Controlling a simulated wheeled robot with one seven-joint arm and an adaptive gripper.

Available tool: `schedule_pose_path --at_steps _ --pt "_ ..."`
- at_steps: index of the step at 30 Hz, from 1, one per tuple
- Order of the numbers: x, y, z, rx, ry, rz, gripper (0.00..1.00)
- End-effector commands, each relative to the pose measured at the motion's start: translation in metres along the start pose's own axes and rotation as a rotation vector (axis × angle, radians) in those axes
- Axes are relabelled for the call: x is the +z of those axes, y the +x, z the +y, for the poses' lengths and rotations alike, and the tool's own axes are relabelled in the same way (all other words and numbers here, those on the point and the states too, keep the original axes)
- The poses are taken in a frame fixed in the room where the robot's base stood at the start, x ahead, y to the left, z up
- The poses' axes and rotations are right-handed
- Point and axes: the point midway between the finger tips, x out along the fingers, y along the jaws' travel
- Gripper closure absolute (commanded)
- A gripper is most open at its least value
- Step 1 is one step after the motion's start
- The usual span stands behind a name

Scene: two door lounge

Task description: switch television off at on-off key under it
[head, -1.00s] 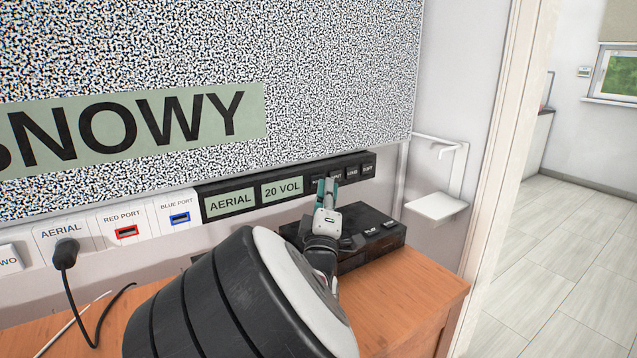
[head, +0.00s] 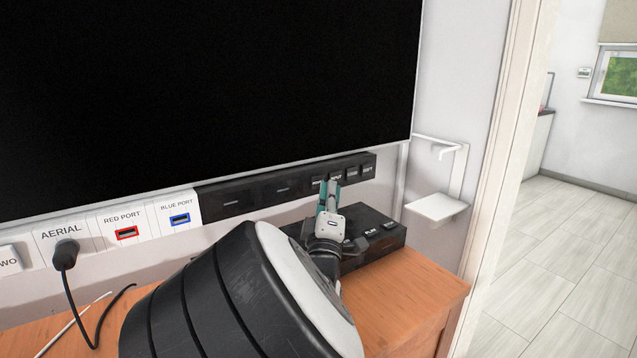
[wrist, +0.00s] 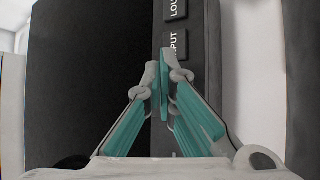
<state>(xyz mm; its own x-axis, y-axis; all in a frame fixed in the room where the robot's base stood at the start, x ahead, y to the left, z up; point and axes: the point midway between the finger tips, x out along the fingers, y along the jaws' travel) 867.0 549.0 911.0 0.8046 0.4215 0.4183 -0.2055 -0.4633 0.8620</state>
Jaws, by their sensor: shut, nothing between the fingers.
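The television screen (head: 210,90) is plain black in the head view. Under it runs a black key strip (head: 255,197) with two display windows showing only dashes, and several small keys at its right end. My gripper (head: 328,184) is shut and empty, with its fingertips at the strip's keys. In the wrist view, the fingertips (wrist: 162,70) are close to the strip just beyond the INPUT key (wrist: 175,45); the LOUD key's label (wrist: 176,8) is partly cut off. The key at the fingertips is hidden, and I cannot tell whether they touch it.
A black player box (head: 375,235) stands on the wooden cabinet (head: 420,285) just below my gripper. White wall sockets (head: 125,228) with an aerial plug (head: 66,252) are at left. A white bracket shelf (head: 437,207) is at right, then a doorway with free floor (head: 550,250).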

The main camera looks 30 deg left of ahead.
Motion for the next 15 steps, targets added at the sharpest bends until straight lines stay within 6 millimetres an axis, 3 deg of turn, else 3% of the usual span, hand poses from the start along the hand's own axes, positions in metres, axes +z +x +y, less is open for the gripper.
schedule_pose_path --at_steps 15 --pt "0.0064 -0.0083 0.0074 0.001 0.000 -0.002 1.00"
